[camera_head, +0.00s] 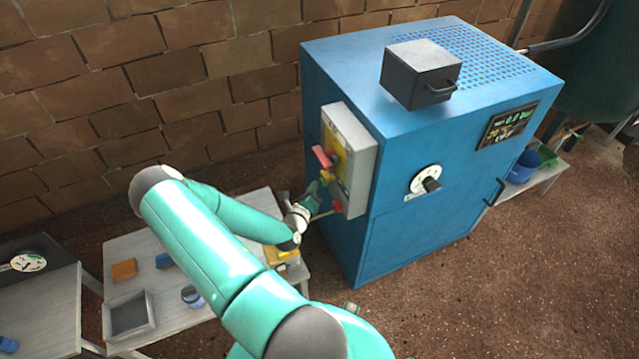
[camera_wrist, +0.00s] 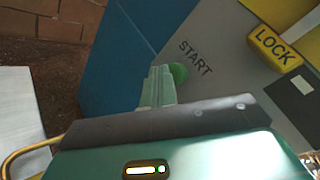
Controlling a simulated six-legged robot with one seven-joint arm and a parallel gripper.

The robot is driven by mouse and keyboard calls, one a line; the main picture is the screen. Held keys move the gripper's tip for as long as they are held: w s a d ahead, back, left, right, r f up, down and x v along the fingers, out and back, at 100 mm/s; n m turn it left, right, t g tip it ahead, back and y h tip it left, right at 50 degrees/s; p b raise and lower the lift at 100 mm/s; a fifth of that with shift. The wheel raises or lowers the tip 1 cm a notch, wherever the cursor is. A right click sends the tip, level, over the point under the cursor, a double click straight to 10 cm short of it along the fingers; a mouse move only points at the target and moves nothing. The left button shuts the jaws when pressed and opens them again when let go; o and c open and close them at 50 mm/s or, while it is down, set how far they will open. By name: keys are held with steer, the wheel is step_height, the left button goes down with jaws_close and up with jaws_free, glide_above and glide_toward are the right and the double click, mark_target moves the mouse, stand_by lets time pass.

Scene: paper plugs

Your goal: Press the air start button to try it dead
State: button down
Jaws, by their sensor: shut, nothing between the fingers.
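The green start button (camera_wrist: 179,73) shows in the wrist view on a grey panel (camera_wrist: 215,90), beside the word START. My gripper (camera_wrist: 160,72) is shut and empty, with its fingertips right at the button's left side and partly covering it. I cannot tell whether they touch. In the head view my gripper (camera_head: 318,186) is at the front of the grey control box (camera_head: 362,165) on the blue cabinet (camera_head: 420,130). I cannot make out the green button there. A yellow tag marked LOCK (camera_wrist: 275,48) is to the right of the button.
A red handle (camera_head: 323,157) sits above my gripper on the control box, and a red knob (camera_head: 338,206) below it. A bench (camera_head: 150,245) with a grey tray (camera_head: 128,314) and small blocks stands left. Open ground lies in front of the cabinet.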

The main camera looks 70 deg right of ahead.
steer(key=shift+s+d, duration=0.2)
stand_by(0.3)
stand_by(0.3)
steer(key=shift+w+a, duration=0.65)
steer(key=shift+w+a, duration=1.75)
